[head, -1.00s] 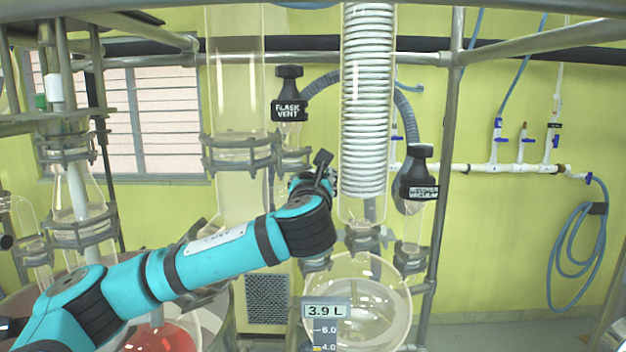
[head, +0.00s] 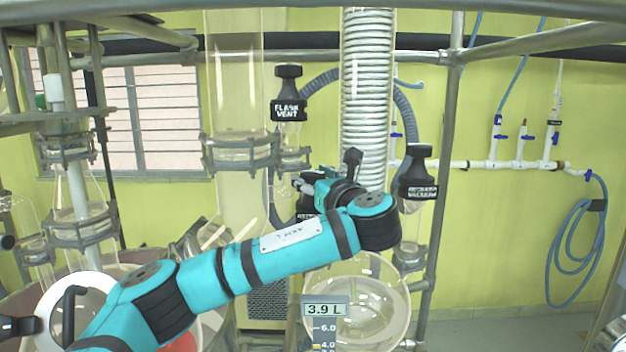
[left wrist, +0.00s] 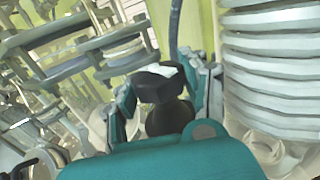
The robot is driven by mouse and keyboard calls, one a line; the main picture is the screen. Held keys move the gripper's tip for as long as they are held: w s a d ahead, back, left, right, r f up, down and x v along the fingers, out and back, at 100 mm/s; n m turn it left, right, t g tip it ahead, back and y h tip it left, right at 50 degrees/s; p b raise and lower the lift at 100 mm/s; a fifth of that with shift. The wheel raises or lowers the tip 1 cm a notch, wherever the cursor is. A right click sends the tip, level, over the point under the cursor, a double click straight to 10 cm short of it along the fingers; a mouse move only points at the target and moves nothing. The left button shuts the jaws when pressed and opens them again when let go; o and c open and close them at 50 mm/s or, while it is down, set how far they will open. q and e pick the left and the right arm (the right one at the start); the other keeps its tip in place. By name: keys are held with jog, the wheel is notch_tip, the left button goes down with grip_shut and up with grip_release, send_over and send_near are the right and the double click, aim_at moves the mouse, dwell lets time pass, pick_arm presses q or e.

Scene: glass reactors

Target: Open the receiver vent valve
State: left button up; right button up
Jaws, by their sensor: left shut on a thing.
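My left arm crosses the head view from the lower left. The receiver flask (head: 358,310) is round clear glass, below the arm, with a 3.9 L readout (head: 324,309) in front.
The black flask vent knob (head: 288,100) is above the gripper. The receiver vacuum knob (head: 418,180) is to the right of my wrist. The glass condenser (head: 367,90), grey hoses and metal frame posts (head: 445,150) crowd the space around my arm.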

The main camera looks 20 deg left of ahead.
pick_arm(q)
jog(key=shift+f, duration=0.1)
jog(key=o, duration=1.1)
jog(key=shift+o, duration=0.5)
jog(key=shift+a, duration=0.15)
